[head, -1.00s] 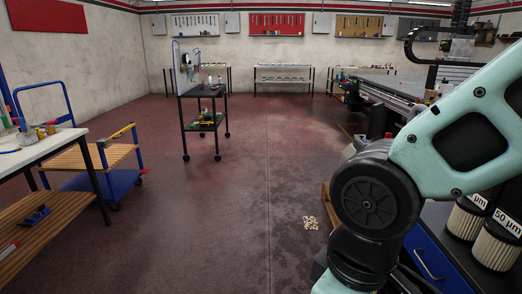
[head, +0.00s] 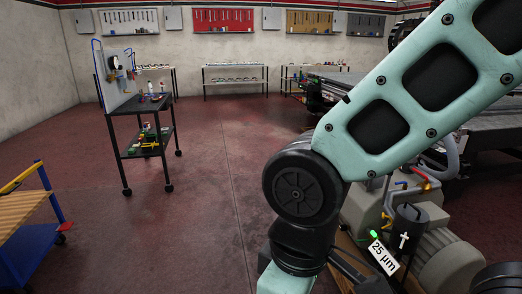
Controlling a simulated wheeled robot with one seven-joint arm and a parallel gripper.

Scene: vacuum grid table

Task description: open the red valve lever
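A small red part (head: 419,173), which looks like the red valve lever, sits on the pipework above the grey pump unit at the right in the head view. A yellow fitting (head: 426,186) is just below it and a small blue part (head: 401,183) is to its left. The lever is too small to tell its exact angle. My teal arm crosses the view just above and left of the pump. My gripper is out of view, so its state and its distance from the lever are hidden.
The grey pump unit (head: 440,254) has a dark canister and a "25 µm" label (head: 384,258). The large machine table (head: 490,131) stands behind it. A black tool cart (head: 146,133) is at the left, and a blue cart (head: 30,245) at the lower left. The red floor between is clear.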

